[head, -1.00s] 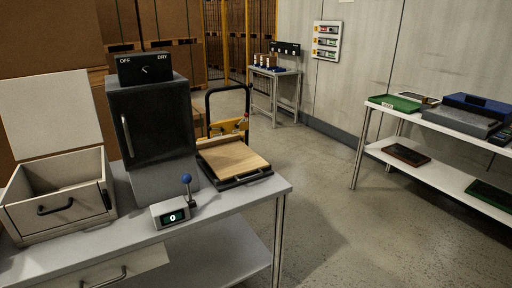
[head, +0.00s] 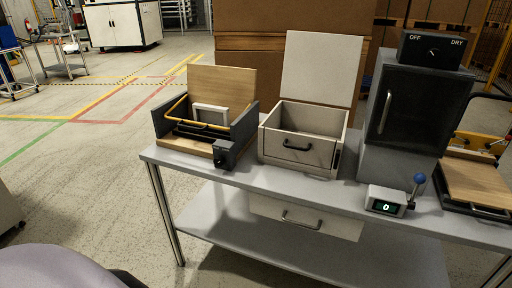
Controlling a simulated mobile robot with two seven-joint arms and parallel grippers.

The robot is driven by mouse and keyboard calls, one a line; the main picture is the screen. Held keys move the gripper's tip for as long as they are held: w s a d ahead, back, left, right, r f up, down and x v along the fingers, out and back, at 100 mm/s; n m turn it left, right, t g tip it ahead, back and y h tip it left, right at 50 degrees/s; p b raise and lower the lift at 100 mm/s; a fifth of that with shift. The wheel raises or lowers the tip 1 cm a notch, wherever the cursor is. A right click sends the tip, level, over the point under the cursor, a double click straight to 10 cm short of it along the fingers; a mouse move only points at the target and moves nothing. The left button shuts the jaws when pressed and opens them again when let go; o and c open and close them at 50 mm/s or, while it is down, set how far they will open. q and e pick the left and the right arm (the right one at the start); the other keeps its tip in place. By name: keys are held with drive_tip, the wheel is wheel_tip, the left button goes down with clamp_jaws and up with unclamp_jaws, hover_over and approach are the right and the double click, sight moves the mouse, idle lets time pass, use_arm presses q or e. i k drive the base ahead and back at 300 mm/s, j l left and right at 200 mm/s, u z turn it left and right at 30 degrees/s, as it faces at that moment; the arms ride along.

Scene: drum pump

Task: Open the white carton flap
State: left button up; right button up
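An off-white open-topped box (head: 303,151) with a black front handle stands in the middle of the grey table. A flat white panel (head: 322,69) stands upright along its back edge, like a raised lid. I cannot tell whether this box is the white carton; no other white carton with a flap is clearly seen. Neither of my grippers is in view.
The table (head: 240,180) also holds a wood-and-grey box (head: 228,130) with a yellow bar, a dark cabinet (head: 416,110), a small display (head: 385,201) and a wooden board (head: 478,183). A drawer (head: 305,217) hangs below.

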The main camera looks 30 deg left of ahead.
sight(305, 149)
drive_tip(key=u, duration=0.75)
